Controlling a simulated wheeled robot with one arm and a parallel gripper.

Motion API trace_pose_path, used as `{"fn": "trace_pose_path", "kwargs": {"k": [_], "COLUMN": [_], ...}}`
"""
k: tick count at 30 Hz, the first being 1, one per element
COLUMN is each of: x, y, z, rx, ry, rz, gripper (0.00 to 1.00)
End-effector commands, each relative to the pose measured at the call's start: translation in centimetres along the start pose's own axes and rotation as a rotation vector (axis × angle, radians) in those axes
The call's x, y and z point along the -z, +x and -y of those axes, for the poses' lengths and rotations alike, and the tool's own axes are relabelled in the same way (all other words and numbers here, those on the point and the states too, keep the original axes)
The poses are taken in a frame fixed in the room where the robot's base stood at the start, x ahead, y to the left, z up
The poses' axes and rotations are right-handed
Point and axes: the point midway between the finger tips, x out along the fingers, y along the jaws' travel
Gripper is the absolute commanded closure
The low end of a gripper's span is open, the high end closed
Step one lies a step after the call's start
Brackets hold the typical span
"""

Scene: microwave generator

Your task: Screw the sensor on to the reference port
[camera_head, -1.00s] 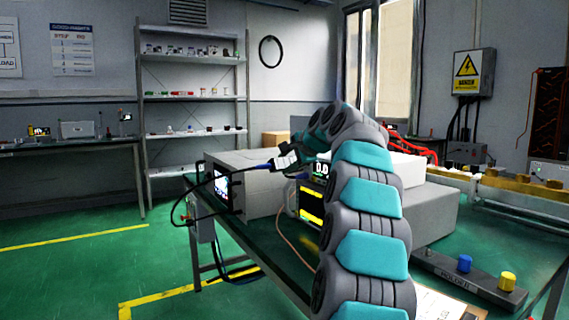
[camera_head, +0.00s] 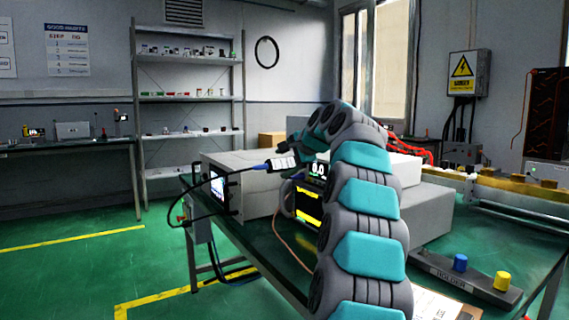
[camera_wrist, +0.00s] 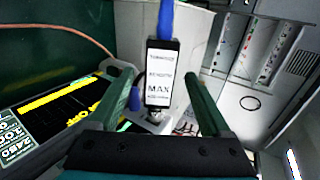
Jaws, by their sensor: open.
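The sensor (camera_wrist: 161,73) is a black block with a white label reading MAX. A blue cable leaves its upper end in the wrist view, and a metal connector shows at its lower end. In the head view the sensor (camera_head: 284,163) is beside my gripper (camera_head: 296,150), at the left of my arm. In the wrist view my gripper (camera_wrist: 158,84) is open, with one green finger on each side of the sensor and visible gaps. The meter with a yellow display (camera_head: 308,205) stands below; it also shows in the wrist view (camera_wrist: 60,115). I cannot make out the reference port clearly.
A grey instrument box (camera_head: 245,180) stands at the left of the meter on the green table. A black cable loops off the table's left edge. A holder (camera_head: 465,280) with blue and yellow knobs lies at the right. A pale box (camera_head: 430,205) is behind my arm.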

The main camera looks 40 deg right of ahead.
Motion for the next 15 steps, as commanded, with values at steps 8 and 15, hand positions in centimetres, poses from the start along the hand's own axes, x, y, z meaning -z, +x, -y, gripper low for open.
{"fn": "trace_pose_path", "kwargs": {"k": [8, 15], "x": [-0.1, 0.1], "y": [-4.0, -7.0], "z": [0.1, 0.0], "rx": [0.003, 0.002], "ry": [-0.002, 0.000], "rz": [0.000, -0.002], "gripper": [0.18, 0.18]}}
